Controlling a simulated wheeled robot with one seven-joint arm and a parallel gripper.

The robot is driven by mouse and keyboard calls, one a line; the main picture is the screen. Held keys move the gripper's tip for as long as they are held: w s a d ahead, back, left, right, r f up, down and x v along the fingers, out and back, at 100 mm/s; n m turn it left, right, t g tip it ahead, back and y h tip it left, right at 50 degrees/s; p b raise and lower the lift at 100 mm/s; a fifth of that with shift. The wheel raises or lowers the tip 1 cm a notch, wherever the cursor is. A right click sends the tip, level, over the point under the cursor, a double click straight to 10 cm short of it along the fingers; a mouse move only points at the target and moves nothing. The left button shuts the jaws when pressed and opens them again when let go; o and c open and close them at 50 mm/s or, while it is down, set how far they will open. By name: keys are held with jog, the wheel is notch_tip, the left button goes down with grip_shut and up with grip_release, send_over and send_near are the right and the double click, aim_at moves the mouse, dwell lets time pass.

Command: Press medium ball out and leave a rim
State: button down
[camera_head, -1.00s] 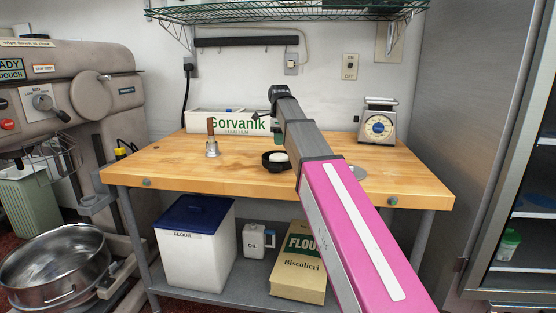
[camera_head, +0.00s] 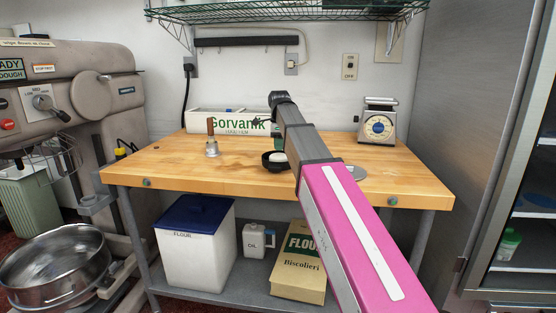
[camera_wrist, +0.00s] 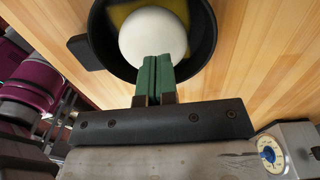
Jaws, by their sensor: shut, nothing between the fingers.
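A white dough ball (camera_wrist: 153,38) sits in a black round pan (camera_wrist: 202,62) with a stub handle. A patch of yellow shows on the pan's floor beside the ball. In the head view the ball (camera_head: 277,157) shows as a pale top above the rim of the small black pan (camera_head: 268,166) on the table. My gripper (camera_wrist: 156,60) is shut and empty, its green fingertips together at the ball's near edge in the wrist view. Whether they touch it I cannot tell. In the head view my arm hides part of the table and most of the gripper.
The wooden table (camera_head: 180,165) also bears a wood-handled metal tool (camera_head: 212,140), a white Gorvanik box (camera_head: 205,117), a dial scale (camera_head: 378,122) and a grey disc (camera_head: 357,172) partly behind my arm. The table's left front is clear.

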jog(key=shift+f, duration=0.95)
jog(key=shift+f, duration=0.25)
dwell(1.5)
jog(key=shift+r, duration=0.15)
dwell(0.6)
jog(key=shift+r, duration=1.35)
jog(key=shift+s+r, duration=0.4)
jog(key=shift+r, duration=0.35)
jog(key=shift+f, duration=0.2)
